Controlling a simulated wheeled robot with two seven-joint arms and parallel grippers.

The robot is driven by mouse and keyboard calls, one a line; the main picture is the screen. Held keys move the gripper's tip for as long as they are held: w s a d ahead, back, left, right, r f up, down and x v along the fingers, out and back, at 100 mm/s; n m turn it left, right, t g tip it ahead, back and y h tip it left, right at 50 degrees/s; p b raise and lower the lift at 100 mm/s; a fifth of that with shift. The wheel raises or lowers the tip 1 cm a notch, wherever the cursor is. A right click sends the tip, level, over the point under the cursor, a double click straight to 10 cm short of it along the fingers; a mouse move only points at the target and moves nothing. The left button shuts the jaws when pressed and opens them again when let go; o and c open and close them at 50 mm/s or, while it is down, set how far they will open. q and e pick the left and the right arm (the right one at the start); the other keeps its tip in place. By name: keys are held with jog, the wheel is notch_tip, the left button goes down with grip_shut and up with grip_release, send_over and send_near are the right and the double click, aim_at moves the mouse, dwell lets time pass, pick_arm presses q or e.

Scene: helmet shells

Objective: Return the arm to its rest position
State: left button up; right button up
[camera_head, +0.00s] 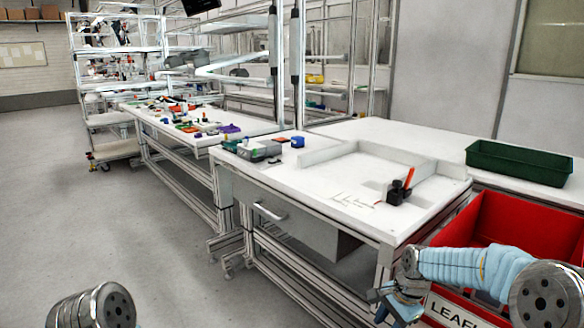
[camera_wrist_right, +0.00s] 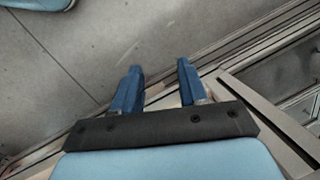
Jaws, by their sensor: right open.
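My right arm comes in from the lower right in the head view, covered in a pale blue sleeve. My right gripper (camera_head: 376,304) hangs low in front of the workbench, beside the front of the red bin. In the right wrist view its two blue fingers (camera_wrist_right: 158,68) are spread apart with nothing between them; grey floor and metal frame rails lie beyond. Only a metal link of my left arm shows at the lower left of the head view; the left gripper is out of view. No helmet shell can be made out.
A red bin (camera_head: 556,217) with a partly hidden label stands close by my right arm. The white workbench (camera_head: 300,183) carries a black holder (camera_head: 398,194) with a red-handled item. A dark green tray (camera_head: 518,163) sits behind. Open floor (camera_head: 90,220) lies left.

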jog(key=s+a+f+n+y, duration=0.1)
jog(key=s+a+f+n, duration=0.15)
jog(key=f, duration=0.35)
jog(key=s+a+f+n, duration=0.1)
jog(key=s+a+f, duration=0.2)
jog(key=f, duration=0.3)
jog(key=s+a+f+n, duration=0.3)
jog(key=s+f, duration=0.3)
jog(key=s, duration=0.3)
jog(key=s+a+f+n+y, duration=0.1)
jog(key=s+a+f+n, duration=0.3)
jog(key=s, duration=0.6)
notch_tip(320, 180, down, 3)
jog(key=shift+a+r+n, duration=0.1)
jog(key=shift+a+n, duration=0.1)
jog(key=shift+n, duration=0.35)
